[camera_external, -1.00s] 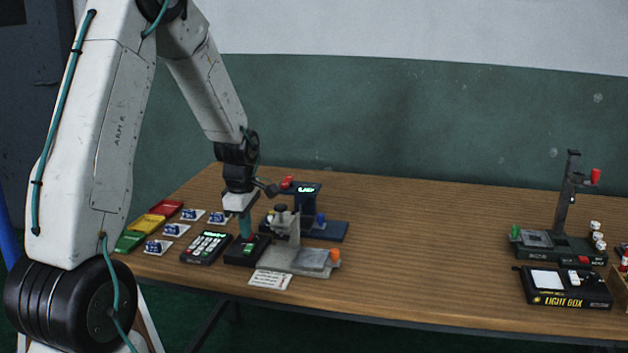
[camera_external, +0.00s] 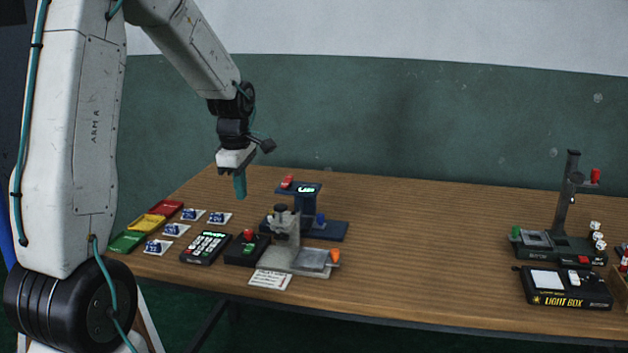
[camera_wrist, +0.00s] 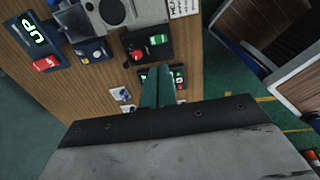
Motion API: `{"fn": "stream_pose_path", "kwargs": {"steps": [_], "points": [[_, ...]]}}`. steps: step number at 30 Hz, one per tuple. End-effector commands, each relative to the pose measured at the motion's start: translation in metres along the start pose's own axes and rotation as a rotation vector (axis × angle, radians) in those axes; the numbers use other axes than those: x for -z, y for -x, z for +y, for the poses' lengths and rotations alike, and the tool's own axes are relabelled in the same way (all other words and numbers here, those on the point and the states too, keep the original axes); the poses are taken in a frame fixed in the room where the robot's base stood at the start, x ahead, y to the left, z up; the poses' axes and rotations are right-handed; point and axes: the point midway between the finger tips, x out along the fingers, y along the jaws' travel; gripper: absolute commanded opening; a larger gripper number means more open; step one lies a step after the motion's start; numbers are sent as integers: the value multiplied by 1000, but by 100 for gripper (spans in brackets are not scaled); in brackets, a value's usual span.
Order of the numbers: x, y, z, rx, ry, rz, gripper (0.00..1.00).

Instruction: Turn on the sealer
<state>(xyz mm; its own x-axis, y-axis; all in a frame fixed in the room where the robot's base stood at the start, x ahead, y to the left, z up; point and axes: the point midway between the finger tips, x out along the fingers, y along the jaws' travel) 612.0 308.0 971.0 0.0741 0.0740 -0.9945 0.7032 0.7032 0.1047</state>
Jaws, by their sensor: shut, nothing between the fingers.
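My gripper (camera_external: 240,186) is shut and empty, its teal fingers pointing down above the table, behind and above the keypad box. In the wrist view the fingers (camera_wrist: 158,88) are together and cover part of the keypad. A black box (camera_external: 240,256) with a red button (camera_external: 248,234) and a green panel (camera_external: 248,249) stands beside a grey metal press (camera_external: 287,250) with an orange knob. The black box also shows in the wrist view (camera_wrist: 148,44). A dark blue machine (camera_external: 306,206) behind has a lit green display and a red part on top. I cannot tell which device is named the sealer.
The keypad box (camera_external: 206,248), several blue-and-white cards (camera_external: 174,230) and the green, yellow and red trays (camera_external: 128,242) are at left. A printed white card (camera_external: 270,279) lies in front. A light box (camera_external: 563,288) and a stand (camera_external: 570,210) are at right. The middle is clear.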

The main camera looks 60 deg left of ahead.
Motion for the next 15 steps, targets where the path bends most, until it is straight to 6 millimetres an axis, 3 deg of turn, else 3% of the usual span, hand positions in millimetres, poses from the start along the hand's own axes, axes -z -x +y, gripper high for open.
{"fn": "stream_pose_path", "kwargs": {"steps": [3, 10, 15], "points": [[0, 0, 11, -36, 1, 0, 0], [0, -1, 11, -34, 0, 0, 0], [0, -17, 11, -31, 0, 0, 0]]}}
